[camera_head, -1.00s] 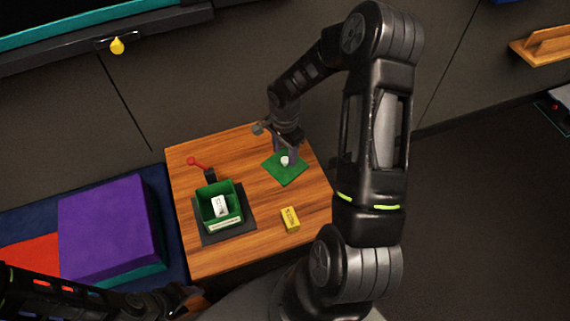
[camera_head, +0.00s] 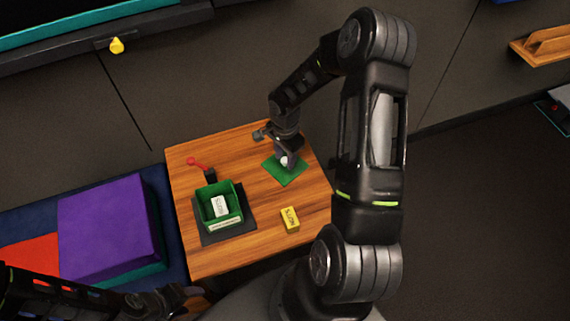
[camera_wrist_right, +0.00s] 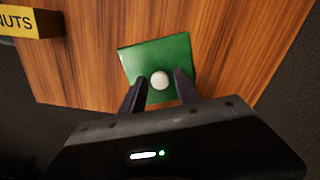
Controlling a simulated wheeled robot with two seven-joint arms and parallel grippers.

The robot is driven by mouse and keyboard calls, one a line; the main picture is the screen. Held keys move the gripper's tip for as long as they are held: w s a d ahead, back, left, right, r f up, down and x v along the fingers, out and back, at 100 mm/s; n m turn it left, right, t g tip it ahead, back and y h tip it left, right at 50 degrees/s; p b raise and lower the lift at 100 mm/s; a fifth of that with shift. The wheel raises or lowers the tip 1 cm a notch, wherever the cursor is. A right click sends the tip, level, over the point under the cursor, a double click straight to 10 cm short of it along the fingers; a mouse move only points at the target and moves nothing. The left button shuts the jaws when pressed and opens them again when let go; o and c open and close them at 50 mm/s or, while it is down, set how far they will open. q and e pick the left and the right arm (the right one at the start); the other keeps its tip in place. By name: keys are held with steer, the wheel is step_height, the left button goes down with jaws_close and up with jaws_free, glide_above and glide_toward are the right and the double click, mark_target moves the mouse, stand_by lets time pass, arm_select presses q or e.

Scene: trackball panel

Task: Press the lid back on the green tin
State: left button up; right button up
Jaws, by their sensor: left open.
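The green tin (camera_head: 238,197) stands open on a dark pad on the wooden table, with a white labelled packet (camera_head: 220,207) inside. The flat green lid (camera_head: 287,175) lies on the table to the right of the tin, beyond its far side. Its white knob (camera_wrist_right: 160,80) points up. My right gripper (camera_wrist_right: 160,81) is over the lid, with its open fingers on either side of the knob. Whether they touch the knob I cannot tell. My left gripper (camera_head: 185,298) is low at the front left, away from the tin and lid.
A yellow labelled block (camera_head: 290,219) lies on the table (camera_head: 255,255) near the front right. A red-knobbed lever (camera_head: 197,163) stands behind the tin. A purple block (camera_head: 105,230) is left of the table. Bare wood separates tin and lid.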

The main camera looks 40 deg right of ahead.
mark_target(285, 159)
jaws_close()
steer(key=shift+r, duration=0.1)
stand_by(0.4)
step_height(285, 159, up, 10)
steer(key=shift+p, duration=0.4)
stand_by(0.5)
